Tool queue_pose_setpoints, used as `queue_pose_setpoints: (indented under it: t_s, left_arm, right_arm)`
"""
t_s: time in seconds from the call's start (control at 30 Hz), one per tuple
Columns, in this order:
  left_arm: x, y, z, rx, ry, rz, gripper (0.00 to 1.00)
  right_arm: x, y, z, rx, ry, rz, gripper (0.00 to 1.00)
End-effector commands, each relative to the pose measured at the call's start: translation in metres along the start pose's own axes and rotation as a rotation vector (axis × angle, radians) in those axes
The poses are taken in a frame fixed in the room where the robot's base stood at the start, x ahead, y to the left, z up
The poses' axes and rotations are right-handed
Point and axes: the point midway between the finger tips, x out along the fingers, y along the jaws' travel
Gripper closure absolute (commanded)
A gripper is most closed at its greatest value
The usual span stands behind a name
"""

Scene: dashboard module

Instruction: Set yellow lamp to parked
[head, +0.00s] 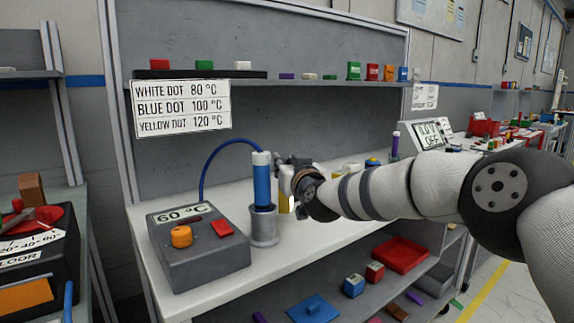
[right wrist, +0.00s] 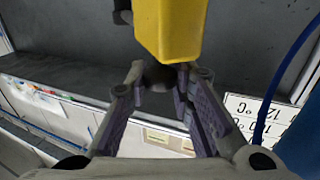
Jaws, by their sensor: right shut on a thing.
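My right gripper (head: 296,178) is above the white bench, just right of a blue cylinder. It is shut on a yellow piece (right wrist: 168,30), which fills the top middle of the right wrist view. A dark part sits between the fingertips (right wrist: 160,76) against this piece. In the head view only a yellow sliver (head: 283,203) shows below the gripper, beside the cylinder. I cannot tell from its visible part whether it is a lamp. No parked mark is readable. My left gripper is not in view.
The blue cylinder (head: 262,182) stands upright in a grey holder (head: 264,227), close to my gripper. A blue cable (head: 213,150) rises by a grey box (head: 190,262) with an orange knob and "60 °C" display. A temperature sign (head: 181,108) hangs behind. The bench front (head: 330,245) is clear.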

Motion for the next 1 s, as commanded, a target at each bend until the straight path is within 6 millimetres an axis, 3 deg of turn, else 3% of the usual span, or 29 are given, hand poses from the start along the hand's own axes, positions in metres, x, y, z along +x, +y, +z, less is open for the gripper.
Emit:
queue_pose_setpoints:
  t_s: [0.27, 0.3, 0.37, 0.77, 1.0]
  left_arm:
    - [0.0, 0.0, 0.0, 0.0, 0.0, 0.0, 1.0]
    - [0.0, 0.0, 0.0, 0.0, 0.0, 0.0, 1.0]
    - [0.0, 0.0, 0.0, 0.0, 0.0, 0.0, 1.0]
    - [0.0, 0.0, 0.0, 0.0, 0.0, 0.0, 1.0]
    - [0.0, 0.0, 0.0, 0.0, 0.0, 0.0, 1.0]
  right_arm:
    - [0.0, 0.0, 0.002, 0.0, -0.003, -0.001, 1.0]
    - [0.0, 0.0, 0.002, 0.0, -0.003, -0.001, 0.72]
    - [0.0, 0.0, 0.002, 0.0, -0.003, -0.001, 0.59]
    - [-0.006, 0.0, 0.0, -0.001, -0.001, -0.001, 0.59]
    - [-0.053, 0.0, 0.0, -0.001, -0.003, -0.002, 0.59]
